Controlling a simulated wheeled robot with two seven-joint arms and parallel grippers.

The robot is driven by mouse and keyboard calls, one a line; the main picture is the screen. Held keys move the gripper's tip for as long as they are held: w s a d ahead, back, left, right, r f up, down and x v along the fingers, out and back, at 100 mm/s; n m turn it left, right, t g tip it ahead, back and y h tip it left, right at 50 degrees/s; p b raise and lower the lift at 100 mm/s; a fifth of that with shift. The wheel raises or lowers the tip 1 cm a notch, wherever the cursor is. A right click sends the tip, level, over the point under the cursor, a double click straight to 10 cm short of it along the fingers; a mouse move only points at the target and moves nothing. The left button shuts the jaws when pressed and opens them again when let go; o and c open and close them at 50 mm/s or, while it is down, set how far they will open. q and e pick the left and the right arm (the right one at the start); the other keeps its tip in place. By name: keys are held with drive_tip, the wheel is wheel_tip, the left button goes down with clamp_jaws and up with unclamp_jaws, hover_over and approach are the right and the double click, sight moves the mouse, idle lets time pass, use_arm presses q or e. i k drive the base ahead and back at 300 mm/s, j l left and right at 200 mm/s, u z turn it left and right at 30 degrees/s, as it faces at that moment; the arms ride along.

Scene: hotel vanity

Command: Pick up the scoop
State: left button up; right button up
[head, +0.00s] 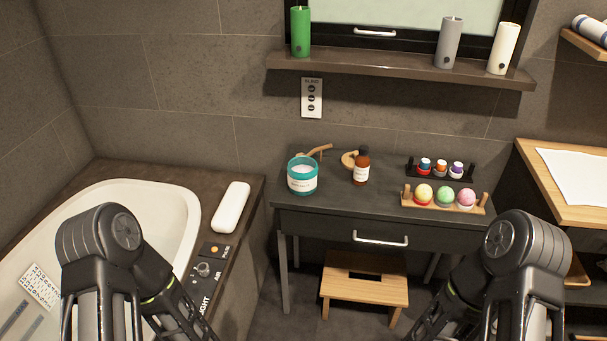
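A light wooden piece shaped like a scoop handle (318,150) slants up to the right behind a teal jar (302,182) on the dark vanity table. Its lower end is hidden by the jar, so I cannot tell whether it rests in the jar or behind it. A rounded wooden piece (349,159) lies partly behind a brown bottle (361,174); I cannot tell whether it is a small scoop or dish. My two arms show at the bottom left and bottom right, well short of the tabletop. Neither gripper is in view.
Wooden rack with coloured balls (437,209) and dark rack with small bottles (415,177) stand on the table's right. A drawer handle (380,240) juts out above a wooden stool (366,263). The tabletop's front middle is bare. A bathtub (183,200) is at left.

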sight(320, 149)
drive_tip(key=u, duration=0.6)
drive_tip(key=l+u, duration=0.75)
drive_tip(key=u, duration=0.2)
drive_tip(key=k+l+u, duration=0.2)
drive_tip(key=u, duration=0.3)
drive_tip(key=k+l, duration=0.2)
drive_tip(key=l, duration=0.15)
drive_tip(key=k+l+u, duration=0.1)
drive_tip(key=l, duration=0.25)
drive_tip(key=k+l, duration=0.25)
drive_tip(key=l+u, duration=0.05)
drive_tip(key=l, duration=0.05)
